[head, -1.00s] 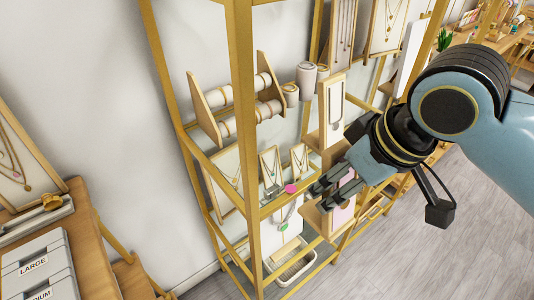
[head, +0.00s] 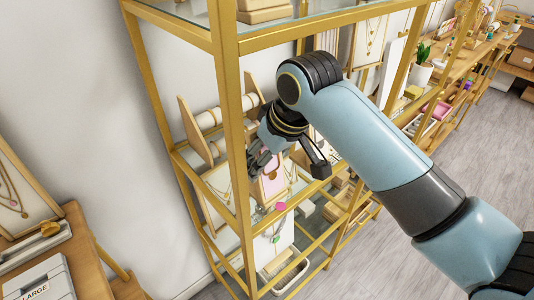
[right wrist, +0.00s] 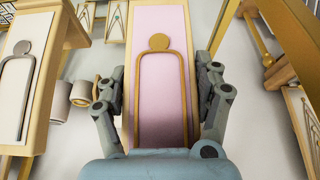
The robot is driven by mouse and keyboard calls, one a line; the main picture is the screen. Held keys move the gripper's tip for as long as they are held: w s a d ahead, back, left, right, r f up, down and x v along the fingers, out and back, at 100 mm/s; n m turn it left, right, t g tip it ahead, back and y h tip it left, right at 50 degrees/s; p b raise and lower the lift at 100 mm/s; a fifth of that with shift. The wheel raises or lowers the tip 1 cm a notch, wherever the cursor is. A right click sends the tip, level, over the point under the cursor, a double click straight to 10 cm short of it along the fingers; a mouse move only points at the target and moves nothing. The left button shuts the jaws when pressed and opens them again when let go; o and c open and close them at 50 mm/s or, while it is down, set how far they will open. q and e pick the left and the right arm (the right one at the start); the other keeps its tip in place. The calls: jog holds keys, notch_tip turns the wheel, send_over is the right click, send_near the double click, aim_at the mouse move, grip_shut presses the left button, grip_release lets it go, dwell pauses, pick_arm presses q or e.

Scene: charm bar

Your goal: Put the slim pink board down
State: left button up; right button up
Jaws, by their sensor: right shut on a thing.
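The slim pink board (right wrist: 170,30) has a tan wooden frame and a bronze necklace shape on its face. My right gripper (right wrist: 160,92) is shut on it, with one finger at each side edge in the right wrist view. In the head view the pink board (head: 273,182) shows below my right gripper (head: 262,160), among the gold-framed shelves. The gripper and shelf post hide part of it there, and I cannot tell whether its foot touches a shelf. My left gripper is not in view.
A gold shelf post (head: 231,120) stands close to my right gripper. A cream necklace board (right wrist: 25,75) and grey-white rolls (right wrist: 70,97) are left of the pink board. A necklace stand (head: 216,182) is nearby. A counter with a LARGE box (head: 40,285) is at lower left.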

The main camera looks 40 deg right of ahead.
jog(key=shift+s, duration=0.1)
jog(key=o, duration=1.4)
jog(key=shift+f, duration=0.1)
jog(key=shift+o, duration=0.2)
